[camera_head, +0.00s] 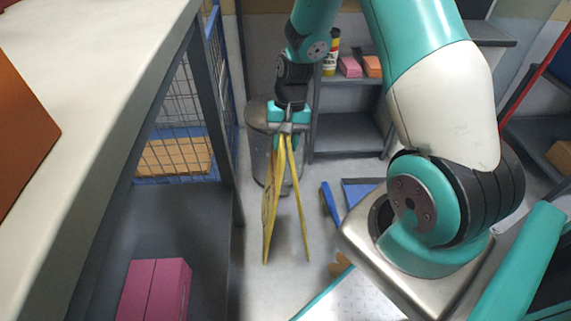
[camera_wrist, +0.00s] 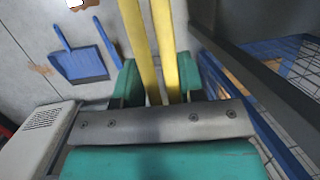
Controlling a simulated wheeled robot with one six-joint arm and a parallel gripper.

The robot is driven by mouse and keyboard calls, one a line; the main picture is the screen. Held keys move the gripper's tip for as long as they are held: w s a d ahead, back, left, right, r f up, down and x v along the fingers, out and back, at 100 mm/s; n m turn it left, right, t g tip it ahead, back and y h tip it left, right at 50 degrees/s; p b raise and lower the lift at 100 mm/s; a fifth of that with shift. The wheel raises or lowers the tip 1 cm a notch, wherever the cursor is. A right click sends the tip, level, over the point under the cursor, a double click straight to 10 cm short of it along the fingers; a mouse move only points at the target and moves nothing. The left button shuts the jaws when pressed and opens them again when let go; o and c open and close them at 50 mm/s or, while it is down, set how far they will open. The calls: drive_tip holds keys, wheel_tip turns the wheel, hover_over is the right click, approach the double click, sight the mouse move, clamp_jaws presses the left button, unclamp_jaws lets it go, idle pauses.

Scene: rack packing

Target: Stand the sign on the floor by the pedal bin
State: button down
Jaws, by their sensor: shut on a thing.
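The yellow folding sign (camera_head: 273,205) hangs from my gripper (camera_head: 287,128) in the head view, its two panels spread slightly apart at the bottom. My gripper is shut on its top edge. In the wrist view the sign (camera_wrist: 164,50) shows as two yellow strips between the fingers of my gripper (camera_wrist: 155,85). The grey metal pedal bin (camera_head: 257,128) stands on the floor behind the sign, partly hidden by it and by the gripper. I cannot tell whether the sign's lower edges touch the floor.
A blue dustpan (camera_wrist: 78,62) and brush (camera_wrist: 108,48) lie on the floor nearby. A blue wire cage (camera_head: 180,130) and a bench (camera_head: 75,130) bound the left side. Shelves (camera_head: 345,135) with small boxes stand behind. Floor (camera_head: 285,275) below the sign is clear.

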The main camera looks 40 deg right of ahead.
drive_tip(key=shift+f+b, duration=0.9)
drive_tip(key=shift+f, duration=2.15)
drive_tip(key=c, duration=0.7)
unclamp_jaws()
drive_tip(key=p+v, duration=0.4)
drive_tip(key=v, duration=0.8)
drive_tip(key=shift+s+p, duration=0.1)
drive_tip(key=shift+p, duration=0.25)
drive_tip(key=s+a+r+n, duration=0.1)
drive_tip(key=a+r+n, duration=0.2)
drive_tip(key=a+r, duration=0.45)
drive_tip(key=s+a+r+n, duration=0.3)
drive_tip(key=s+a+r, duration=0.1)
drive_tip(key=s+a, duration=0.1)
drive_tip(key=s+a+r+n+t+y, duration=0.1)
drive_tip(key=s+a+r+n, duration=0.3)
drive_tip(key=s, duration=0.3)
drive_tip(key=s+a+r+n, duration=0.3)
drive_tip(key=s+a+r, duration=0.1)
drive_tip(key=s+a, duration=0.1)
drive_tip(key=shift+s+a+r+n+t, duration=0.3)
drive_tip(key=shift+s+a+r+n, duration=0.1)
drive_tip(key=shift+s, duration=0.25)
